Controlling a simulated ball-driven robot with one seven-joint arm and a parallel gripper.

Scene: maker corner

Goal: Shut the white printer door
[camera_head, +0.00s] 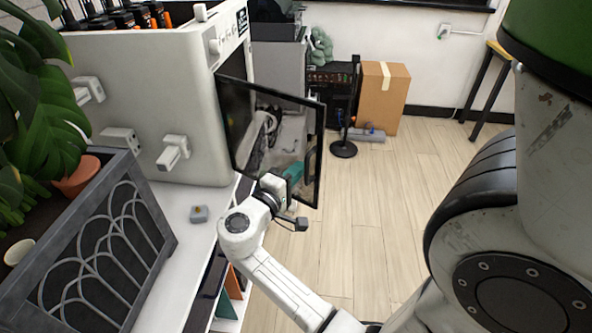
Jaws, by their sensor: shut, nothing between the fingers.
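The white printer (150,105) stands on a white table at the left. Its door, a dark-framed clear panel (322,140), stands open, swung out to the right from the printer's front. Things behind show through the panel. My arm reaches up from the bottom, and my gripper (288,186) is at the lower part of the door, near its outer bottom corner. The gripper is shut and holds nothing. The fingertips are small and partly lost against the door, so I cannot tell whether they touch it.
A grey planter (150,215) with leafy plants stands in front of the printer. A small grey block (199,214) lies on the white tabletop (185,260). A cardboard box (381,97) and a black round-based stand (343,149) are behind. The wooden floor at right is clear.

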